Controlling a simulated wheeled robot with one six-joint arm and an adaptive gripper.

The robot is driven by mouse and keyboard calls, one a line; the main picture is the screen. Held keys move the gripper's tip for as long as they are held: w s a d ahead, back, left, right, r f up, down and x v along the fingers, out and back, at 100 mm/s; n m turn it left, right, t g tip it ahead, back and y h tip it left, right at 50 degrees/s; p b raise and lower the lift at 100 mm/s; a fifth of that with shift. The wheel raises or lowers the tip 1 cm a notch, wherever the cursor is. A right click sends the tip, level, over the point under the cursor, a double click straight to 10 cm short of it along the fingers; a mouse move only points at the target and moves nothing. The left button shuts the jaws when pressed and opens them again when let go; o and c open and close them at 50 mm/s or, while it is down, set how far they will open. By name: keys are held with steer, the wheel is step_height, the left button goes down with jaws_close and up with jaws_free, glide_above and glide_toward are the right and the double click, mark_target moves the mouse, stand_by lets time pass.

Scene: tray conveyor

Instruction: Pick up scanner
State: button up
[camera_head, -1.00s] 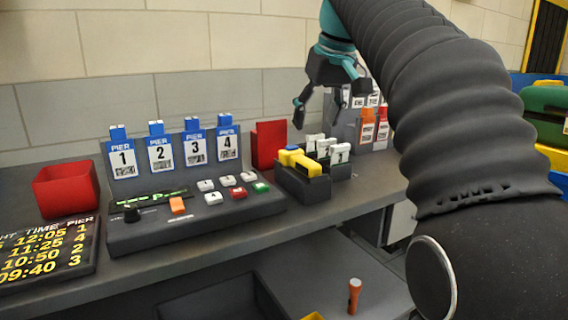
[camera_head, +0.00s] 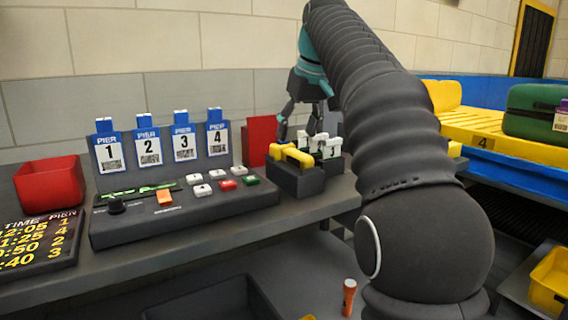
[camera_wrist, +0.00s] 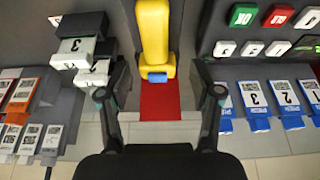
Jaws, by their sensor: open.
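The yellow scanner (camera_head: 291,155) sits in a dark holder (camera_head: 296,181) on the desk, right of the button console. In the wrist view the scanner (camera_wrist: 153,37) stands out as a yellow body with a blue end, centred ahead of my gripper (camera_wrist: 158,98). My gripper is open, with its two fingers apart on either side of the line to the scanner and nothing between them. In the head view my gripper (camera_head: 298,122) hangs just above and behind the scanner, and my arm hides part of it.
The console (camera_head: 185,211) with pier cards stands left of the scanner. White numbered blocks (camera_head: 331,147) stand close on its right. A yellow conveyor (camera_head: 495,134) carries a green case (camera_head: 536,112).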

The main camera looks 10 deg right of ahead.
mark_target(296, 152)
steer(key=f, duration=0.1)
steer(key=f+b, duration=0.1)
steer(key=f, duration=0.1)
steer(key=f+b, duration=0.1)
steer(key=shift+w+d+f, duration=0.1)
steer(key=shift+w+f, duration=0.2)
steer(key=shift+w, duration=0.05)
steer(key=shift+w+f+b, duration=0.25)
steer(key=shift+f+b, duration=0.05)
steer(key=shift+f, duration=0.1)
jaws_close()
